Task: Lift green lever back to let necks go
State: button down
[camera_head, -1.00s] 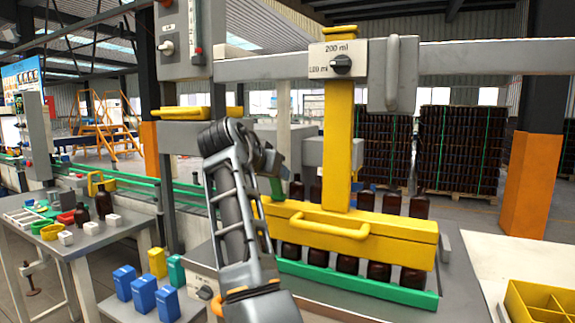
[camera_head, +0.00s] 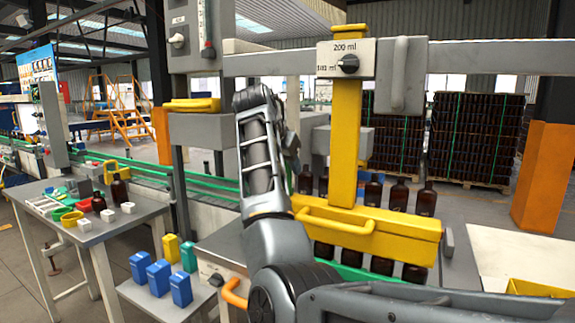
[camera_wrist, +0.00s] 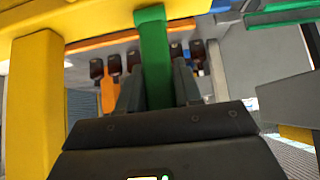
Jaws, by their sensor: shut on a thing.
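In the wrist view my gripper (camera_wrist: 158,90) is shut on the green lever (camera_wrist: 153,45), which runs up between the two fingers. In the head view my arm hides the lever and the fingertips. The yellow clamp bar (camera_head: 375,232) with its front handle stands across the row of amber bottles (camera_head: 398,195). Bottle necks and shoulders show above the bar and bottle bodies below it. The bar hides the middle of the bottles. In the wrist view several dark bottles (camera_wrist: 97,68) show beyond the fingers.
The yellow post (camera_head: 345,130) rises right beside my arm; it also fills the left of the wrist view (camera_wrist: 35,95). A grey beam (camera_head: 490,57) crosses above. Blue blocks (camera_head: 158,277) stand on a low shelf at left. A side table (camera_head: 90,233) holds small parts.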

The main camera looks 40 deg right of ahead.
jog(key=shift+f, duration=0.2)
jog(key=c, duration=0.8)
grip_release()
jog(key=shift+c, duration=0.2)
jog(key=shift+r, duration=0.1)
jog(key=shift+r, duration=0.1)
jog(key=b+v, duration=0.1)
jog(key=v, duration=0.6)
jog(key=shift+a+r+b, duration=0.15)
jog(key=shift+r+b, duration=0.05)
jog(key=shift+b, duration=0.2)
